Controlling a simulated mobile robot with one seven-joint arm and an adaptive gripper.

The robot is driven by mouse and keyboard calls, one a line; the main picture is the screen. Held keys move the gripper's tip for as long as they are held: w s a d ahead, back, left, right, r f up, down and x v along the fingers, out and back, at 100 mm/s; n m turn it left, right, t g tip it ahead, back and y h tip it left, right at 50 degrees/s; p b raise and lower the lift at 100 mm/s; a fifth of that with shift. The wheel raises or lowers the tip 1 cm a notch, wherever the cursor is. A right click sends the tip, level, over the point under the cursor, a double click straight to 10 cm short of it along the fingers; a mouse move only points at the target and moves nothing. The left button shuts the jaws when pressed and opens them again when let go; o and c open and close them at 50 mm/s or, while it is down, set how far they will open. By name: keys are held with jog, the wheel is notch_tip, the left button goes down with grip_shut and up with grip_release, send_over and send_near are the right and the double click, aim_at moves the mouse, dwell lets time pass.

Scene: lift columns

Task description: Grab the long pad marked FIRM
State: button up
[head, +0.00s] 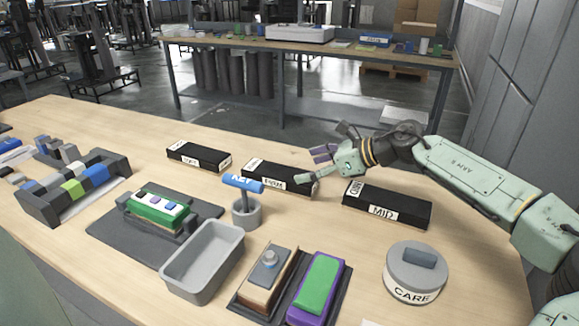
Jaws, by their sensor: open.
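Three long black pads with white labels lie in a row across the wooden table. The middle pad (272,171) has a front label that looks like FIRM, small and partly covered by a blue handle. The right pad (390,203) reads MID. The left pad (200,155) has a label too small to read surely. My gripper (308,166) is open and empty at the right end of the middle pad, its fingers pointing left. One finger overlaps that end in the picture; I cannot tell whether it touches.
A blue-handled tool marked KEY (243,183) stands in a grey cup (246,212) just in front of the middle pad. A grey bin (203,263), a green-and-purple block (318,284) and a round CARE weight (416,270) stand nearer. Table behind the pads is clear.

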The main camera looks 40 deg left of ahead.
aim_at(279, 170)
jog(key=shift+w+a, duration=0.15)
jog(key=shift+a, duration=0.1)
jog(key=p+x, duration=0.1)
jog(key=x, duration=0.1)
jog(key=p+x, duration=0.1)
jog(key=x, duration=0.1)
jog(key=p+x, duration=0.2)
jog(key=shift+a+r, duration=0.2)
jog(key=shift+r, duration=0.05)
jog(key=shift+a+f, duration=0.35)
jog(key=c, duration=1.6)
jog(key=shift+r, duration=0.15)
